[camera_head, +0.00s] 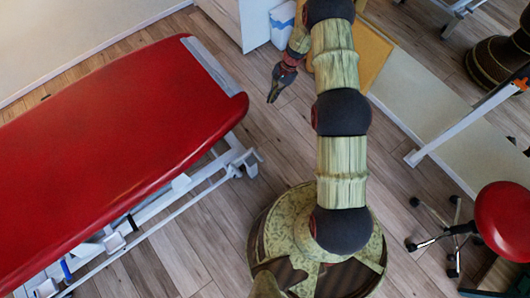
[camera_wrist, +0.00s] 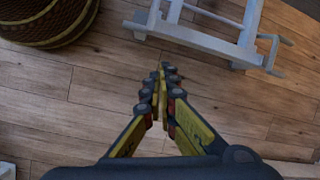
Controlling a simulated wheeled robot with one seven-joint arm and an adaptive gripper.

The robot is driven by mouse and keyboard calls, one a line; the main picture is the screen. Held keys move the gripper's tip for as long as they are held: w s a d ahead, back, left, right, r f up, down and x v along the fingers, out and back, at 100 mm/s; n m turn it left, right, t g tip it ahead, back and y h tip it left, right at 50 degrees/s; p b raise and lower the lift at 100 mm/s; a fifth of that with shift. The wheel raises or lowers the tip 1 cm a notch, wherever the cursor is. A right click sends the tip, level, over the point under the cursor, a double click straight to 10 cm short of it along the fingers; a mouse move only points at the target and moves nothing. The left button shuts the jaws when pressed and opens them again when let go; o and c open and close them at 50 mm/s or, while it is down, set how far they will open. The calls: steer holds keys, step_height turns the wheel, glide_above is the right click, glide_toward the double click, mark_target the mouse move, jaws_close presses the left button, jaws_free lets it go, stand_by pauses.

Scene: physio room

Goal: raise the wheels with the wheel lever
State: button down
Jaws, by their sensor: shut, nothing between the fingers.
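The red treatment couch (camera_head: 100,150) fills the left of the head view, on a white metal frame (camera_head: 190,190). A short bar with small end pieces (camera_head: 248,162) sticks out at the frame's near right end. I cannot tell whether this is the wheel lever. In the wrist view a white frame (camera_wrist: 205,40) crosses the top, with a short bracket (camera_wrist: 271,52) at its right end. My gripper (camera_head: 272,98) hangs over the floor, right of the couch's end and apart from it. In the wrist view my gripper (camera_wrist: 161,72) is shut and empty.
A red stool (camera_head: 503,220) on a wheeled base stands at right. A white cabinet (camera_head: 232,20) and a small blue-white box (camera_head: 283,25) are at the top. Wooden floor (camera_head: 268,140) lies clear between the couch and my arm.

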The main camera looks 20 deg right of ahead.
steer(key=s+f+m, duration=0.1)
steer(key=s+f, duration=0.3)
steer(key=f, duration=0.9)
steer(key=s+f+m+g+y, duration=0.1)
steer(key=s+f, duration=0.4)
steer(key=f, duration=0.8)
steer(key=shift+a+m+y, duration=0.15)
steer(key=shift+m+y, duration=0.15)
steer(key=shift+m, duration=0.5)
steer(key=b+x, duration=0.4)
steer(key=x, duration=0.6)
steer(key=shift+s+a+r+b, duration=0.15)
steer(key=shift+a+r+b, duration=0.05)
steer(key=shift+a+r, duration=0.55)
steer(key=shift+s+a+r+b, duration=0.15)
steer(key=shift+a+r, duration=0.35)
steer(key=shift+r, duration=0.3)
steer(key=shift+r, duration=0.1)
